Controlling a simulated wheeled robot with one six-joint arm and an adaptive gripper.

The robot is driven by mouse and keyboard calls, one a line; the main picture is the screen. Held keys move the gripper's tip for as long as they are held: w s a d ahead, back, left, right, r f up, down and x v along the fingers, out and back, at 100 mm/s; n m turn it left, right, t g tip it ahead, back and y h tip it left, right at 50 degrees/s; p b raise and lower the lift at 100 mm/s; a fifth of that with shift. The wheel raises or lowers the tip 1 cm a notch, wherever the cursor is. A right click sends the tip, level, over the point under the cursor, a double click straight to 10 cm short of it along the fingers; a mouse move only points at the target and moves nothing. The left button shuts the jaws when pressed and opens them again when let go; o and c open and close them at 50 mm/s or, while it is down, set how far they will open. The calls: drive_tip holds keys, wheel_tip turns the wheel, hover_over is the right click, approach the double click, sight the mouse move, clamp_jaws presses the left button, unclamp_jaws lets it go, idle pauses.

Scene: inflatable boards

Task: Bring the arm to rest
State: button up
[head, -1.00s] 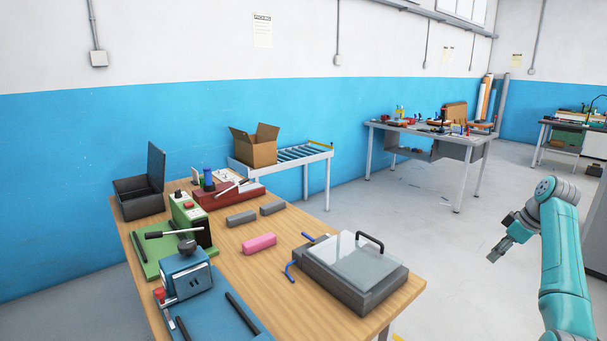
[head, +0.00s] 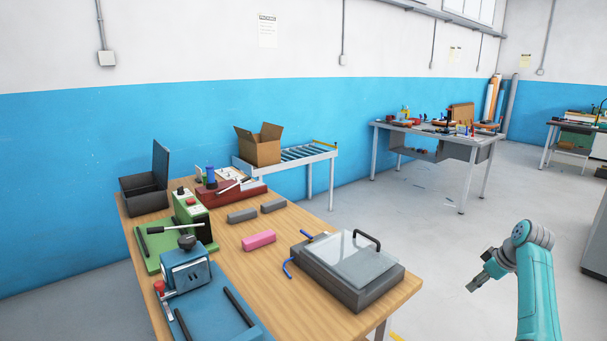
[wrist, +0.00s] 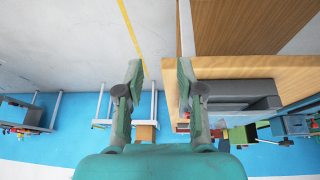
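My teal arm (head: 536,290) rises at the right of the head view, bent at its grey joint. My gripper (head: 478,281) hangs off to the right of the wooden workbench (head: 275,290), over the grey floor and apart from the bench. The wrist view shows its two fingers (wrist: 158,85) spread wide with nothing between them. The wrist picture is upside down, with the bench to the right of the fingers.
The bench holds a grey box with a clear lid (head: 350,260), a pink block (head: 258,239), grey blocks (head: 242,215), a blue device (head: 187,275) and a green device (head: 190,225). A roller stand (head: 305,155) and another table (head: 430,135) stand behind. Floor beyond my gripper is clear.

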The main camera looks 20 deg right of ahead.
drive_tip(key=s+a+f+m+t+h, duration=0.1)
drive_tip(key=a+f, duration=0.7)
drive_tip(key=f, duration=0.3)
drive_tip(key=s+a+f+m+t+h, duration=0.1)
drive_tip(key=a+f, duration=0.7)
drive_tip(key=f, duration=0.2)
drive_tip(key=s+a+f+m+t, duration=0.1)
drive_tip(key=s+a+f, duration=0.4)
drive_tip(key=s+a, duration=0.3)
drive_tip(key=s+a+f+t, duration=0.1)
drive_tip(key=s+a+f, duration=0.45)
drive_tip(key=a, duration=0.45)
drive_tip(key=s+a+r+t, duration=0.1)
drive_tip(key=s+a+r, duration=0.1)
drive_tip(key=s+a, duration=0.35)
drive_tip(key=s+a+r+t+h, duration=0.1)
drive_tip(key=s+a+r, duration=0.1)
drive_tip(key=s, duration=0.6)
drive_tip(key=s+a+r+t, duration=0.1)
drive_tip(key=s+a+r, duration=0.15)
drive_tip(key=s, duration=0.35)
drive_tip(key=s+a+r+t+y, duration=0.1)
drive_tip(key=s+a+r, duration=0.2)
drive_tip(key=s+r, duration=0.4)
drive_tip(key=s+a+r+t, duration=0.2)
drive_tip(key=s+r, duration=0.6)
drive_tip(key=r, duration=0.5)
drive_tip(key=shift+s+a+r+m+y, duration=0.15)
drive_tip(key=shift+a+m+y, duration=0.25)
